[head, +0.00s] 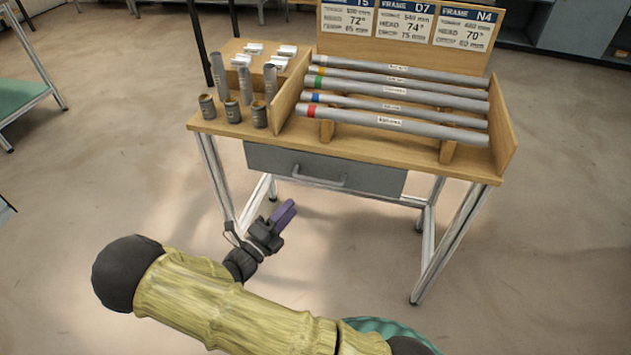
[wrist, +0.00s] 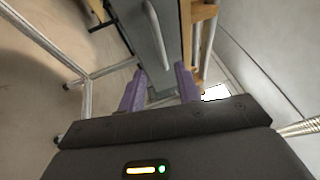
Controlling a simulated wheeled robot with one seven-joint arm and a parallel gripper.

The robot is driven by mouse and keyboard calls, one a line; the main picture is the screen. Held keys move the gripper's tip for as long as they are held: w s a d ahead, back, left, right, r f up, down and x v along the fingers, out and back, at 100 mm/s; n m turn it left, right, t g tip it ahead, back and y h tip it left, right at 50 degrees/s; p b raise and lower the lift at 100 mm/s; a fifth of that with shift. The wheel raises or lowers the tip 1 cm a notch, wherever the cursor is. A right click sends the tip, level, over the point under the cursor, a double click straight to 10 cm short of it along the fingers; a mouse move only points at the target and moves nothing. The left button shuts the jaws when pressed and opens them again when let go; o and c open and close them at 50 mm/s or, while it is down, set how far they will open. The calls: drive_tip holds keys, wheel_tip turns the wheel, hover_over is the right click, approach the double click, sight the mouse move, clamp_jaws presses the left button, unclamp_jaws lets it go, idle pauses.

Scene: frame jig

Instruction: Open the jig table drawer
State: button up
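The jig table (head: 480,170) has a wooden top and metal legs. Its grey drawer (head: 372,180) hangs under the top and looks closed. A bar handle (head: 320,182) sits on the drawer front. My gripper (head: 284,213) has purple fingers and is in front of the drawer, lower and left of the handle. In the wrist view my gripper (wrist: 160,85) is open, its fingers apart with nothing between them. The handle (wrist: 158,38) lies ahead of the fingertips there, along the drawer front (wrist: 135,25), and is not touched.
Labelled grey tubes (head: 400,88) lie in a rack on the table. Short tubes (head: 245,85) and small cups (head: 232,110) stand at its left. Spec cards (head: 405,20) stand behind. The table's left front leg (head: 215,180) is near my gripper. The floor in front is clear.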

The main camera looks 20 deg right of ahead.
sight(316, 180)
drive_tip(key=b+x, duration=0.1)
drive_tip(key=x, duration=1.1)
drive_tip(key=shift+b, duration=0.3)
clamp_jaws()
